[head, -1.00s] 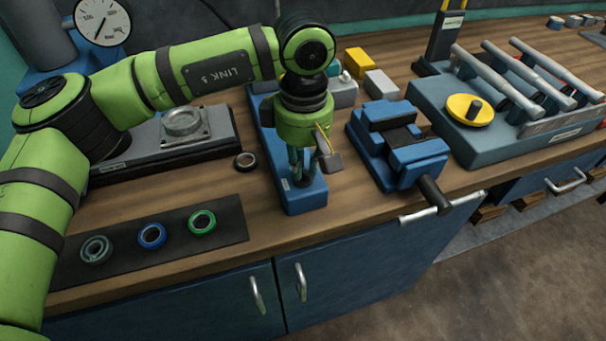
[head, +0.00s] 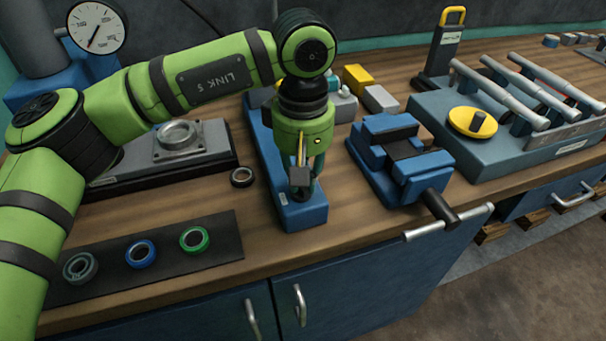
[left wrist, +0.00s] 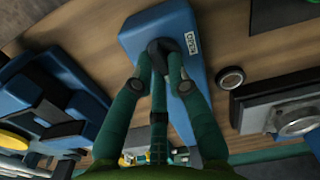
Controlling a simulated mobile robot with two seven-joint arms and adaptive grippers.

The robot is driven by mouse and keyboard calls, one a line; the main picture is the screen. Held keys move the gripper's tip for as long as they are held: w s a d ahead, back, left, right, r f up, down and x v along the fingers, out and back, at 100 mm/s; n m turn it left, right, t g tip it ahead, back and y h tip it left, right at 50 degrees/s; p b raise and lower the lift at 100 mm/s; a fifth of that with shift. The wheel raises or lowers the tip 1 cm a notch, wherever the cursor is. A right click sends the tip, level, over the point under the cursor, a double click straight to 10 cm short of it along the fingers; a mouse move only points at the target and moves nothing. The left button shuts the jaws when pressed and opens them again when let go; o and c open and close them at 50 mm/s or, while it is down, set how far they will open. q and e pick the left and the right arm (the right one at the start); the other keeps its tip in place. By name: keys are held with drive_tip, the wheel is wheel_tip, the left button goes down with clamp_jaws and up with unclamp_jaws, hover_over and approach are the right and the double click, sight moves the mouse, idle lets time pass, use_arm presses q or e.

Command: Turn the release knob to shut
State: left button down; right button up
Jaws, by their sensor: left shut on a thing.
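The same block (head: 303,217) shows in the head view on the bench. My left gripper (left wrist: 160,68) points down with its green fingers on either side of the knob, shut on it. In the head view the left gripper (head: 304,190) hides most of the knob. My right gripper is in neither view.
A blue vise (head: 400,155) stands right of the block. A black ring (head: 242,177) lies close on its left, and a dark mat (head: 215,230) with three rings is at front left. A grey-blue unit with a yellow dial (head: 472,122) is farther right.

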use_arm(q)
drive_tip(key=c, duration=1.2)
unclamp_jaws()
drive_tip(key=shift+r, duration=0.1)
wheel_tip(320, 180, up, 12)
